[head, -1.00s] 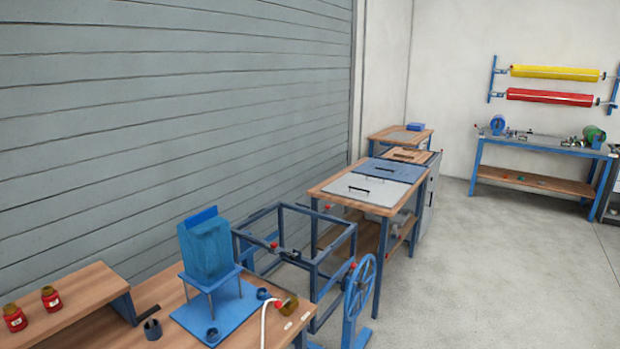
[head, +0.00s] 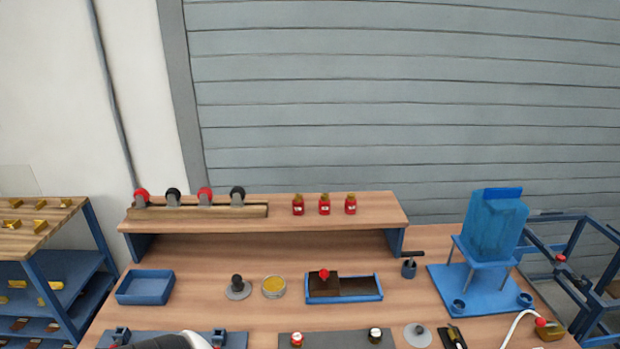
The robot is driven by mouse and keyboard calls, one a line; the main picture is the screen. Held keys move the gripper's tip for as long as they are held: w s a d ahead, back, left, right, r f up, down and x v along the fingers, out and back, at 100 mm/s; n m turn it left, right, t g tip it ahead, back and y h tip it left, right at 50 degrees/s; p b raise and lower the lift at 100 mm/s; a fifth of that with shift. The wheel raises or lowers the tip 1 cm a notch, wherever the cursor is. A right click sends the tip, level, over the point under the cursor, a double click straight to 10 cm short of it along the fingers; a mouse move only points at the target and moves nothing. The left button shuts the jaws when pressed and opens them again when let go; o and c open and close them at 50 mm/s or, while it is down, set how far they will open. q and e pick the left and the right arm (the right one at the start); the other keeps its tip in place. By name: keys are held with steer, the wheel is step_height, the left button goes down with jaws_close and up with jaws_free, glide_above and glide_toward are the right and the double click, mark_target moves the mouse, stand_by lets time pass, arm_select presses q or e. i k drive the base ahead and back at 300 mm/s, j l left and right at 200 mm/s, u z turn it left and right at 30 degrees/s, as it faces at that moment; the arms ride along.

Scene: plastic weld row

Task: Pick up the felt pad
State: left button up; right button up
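I cannot make out for certain which thing is the felt pad. A blue tray (head: 345,299) in the middle of the workbench holds a dark flat surface (head: 362,286) and a brown block (head: 324,289) with a red knob on top. Either could be felt, but the material is not clear. Neither gripper shows in the head view. A white rounded piece at the bottom edge seems to be part of my arm.
The bench (head: 205,311) also carries an empty blue bin (head: 145,287), a round yellow-filled dish (head: 274,287) and a dark-knobbed disc (head: 238,290). A raised shelf (head: 345,226) at the back holds red jars (head: 324,205). A blue water tank (head: 495,229) stands at right.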

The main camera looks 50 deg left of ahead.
mark_target(238, 287)
steer(key=u, duration=2.25)
